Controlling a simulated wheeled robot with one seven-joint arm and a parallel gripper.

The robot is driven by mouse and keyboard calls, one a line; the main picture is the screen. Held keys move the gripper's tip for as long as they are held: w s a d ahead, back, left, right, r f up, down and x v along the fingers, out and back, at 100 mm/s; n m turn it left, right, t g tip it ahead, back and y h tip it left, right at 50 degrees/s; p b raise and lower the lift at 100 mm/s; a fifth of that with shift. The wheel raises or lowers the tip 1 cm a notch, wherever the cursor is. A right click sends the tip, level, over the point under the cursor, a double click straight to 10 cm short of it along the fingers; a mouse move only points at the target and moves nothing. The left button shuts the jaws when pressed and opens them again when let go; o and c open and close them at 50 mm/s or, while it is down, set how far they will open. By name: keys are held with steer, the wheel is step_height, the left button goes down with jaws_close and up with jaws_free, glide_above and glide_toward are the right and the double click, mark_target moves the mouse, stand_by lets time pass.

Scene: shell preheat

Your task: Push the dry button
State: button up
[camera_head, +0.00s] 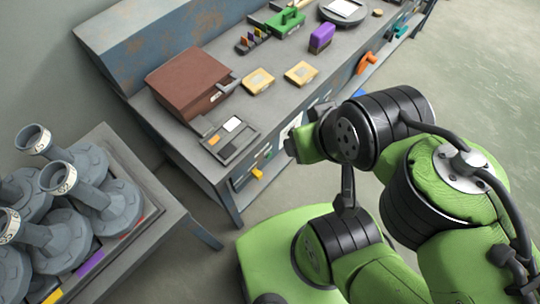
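A grey control panel (243,146) lies at the front edge of the workbench, in front of a brown box-like oven (188,80). It carries a white square (232,124), a small orange button (214,140) and darker areas. Any lettering is too small to read, so I cannot tell which one is the dry button. My gripper (297,150) is to the right of the panel, apart from it, by the bench's front side. My wrist and arm links hide most of its fingers, so its opening does not show.
On the bench (290,105) are two yellowish blocks (258,80), a purple block (322,37) and a green item (286,22). A grey table (170,225) with several grey funnel-shaped pieces (105,200) stands at left. Open floor (480,90) lies at right.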

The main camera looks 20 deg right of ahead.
jaws_close()
stand_by(1.5)
